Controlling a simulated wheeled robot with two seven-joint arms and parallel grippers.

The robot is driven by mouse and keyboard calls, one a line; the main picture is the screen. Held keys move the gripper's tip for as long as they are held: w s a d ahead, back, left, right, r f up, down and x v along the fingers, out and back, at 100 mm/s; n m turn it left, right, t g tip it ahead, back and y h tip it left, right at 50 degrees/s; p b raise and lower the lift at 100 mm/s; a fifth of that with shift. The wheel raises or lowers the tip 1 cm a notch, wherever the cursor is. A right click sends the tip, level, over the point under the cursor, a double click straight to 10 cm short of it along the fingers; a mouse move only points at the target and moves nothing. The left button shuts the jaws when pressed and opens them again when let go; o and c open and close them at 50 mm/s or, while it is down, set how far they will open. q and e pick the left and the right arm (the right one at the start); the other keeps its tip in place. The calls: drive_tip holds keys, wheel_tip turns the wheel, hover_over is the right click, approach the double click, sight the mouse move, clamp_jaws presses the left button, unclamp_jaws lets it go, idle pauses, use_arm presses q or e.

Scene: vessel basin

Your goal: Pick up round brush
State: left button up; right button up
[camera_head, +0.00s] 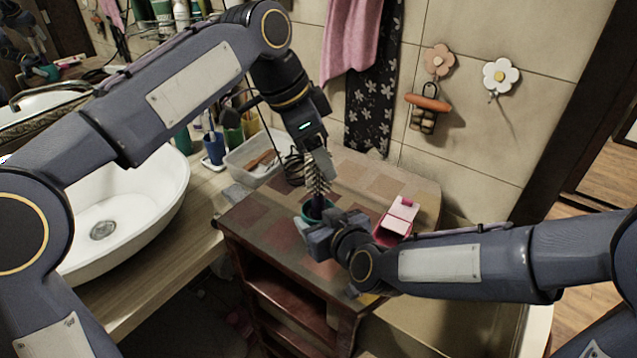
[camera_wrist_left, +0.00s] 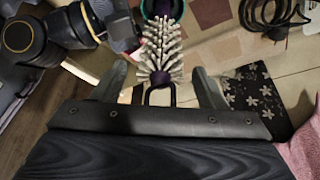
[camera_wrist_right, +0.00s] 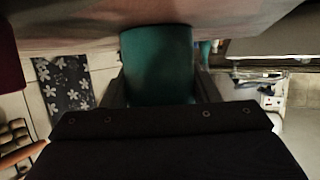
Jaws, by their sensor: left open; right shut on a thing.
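The round brush (camera_head: 317,177) has pale bristles and a purple lower part. It stands bristle end up in a teal cup (camera_head: 306,212) on the tiled cabinet top. My right gripper (camera_head: 322,219) is shut on the cup, whose teal wall (camera_wrist_right: 157,65) fills the space between the fingers in the right wrist view. My left gripper (camera_head: 314,152) is open over the top of the brush. In the left wrist view, the bristles (camera_wrist_left: 161,50) and a dark loop at the brush's end lie between the open fingers (camera_wrist_left: 160,84). The cup hides the brush's lower end.
A pink box (camera_head: 398,219) stands right of the cup on the cabinet top (camera_head: 365,175). A clear bin (camera_head: 250,163) and a black cord (camera_head: 293,168) are behind and left. A white basin (camera_head: 130,215) is at the left. The tiled wall rises behind.

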use_arm(q)
drive_tip(key=shift+c, duration=0.3)
drive_tip(key=c, duration=1.3)
drive_tip(key=shift+r, duration=0.1)
wheel_tip(320, 180, up, 10)
drive_tip(key=shift+f, duration=0.1)
use_arm(e)
drive_tip(key=o, duration=1.1)
drive_tip(key=shift+c, duration=0.2)
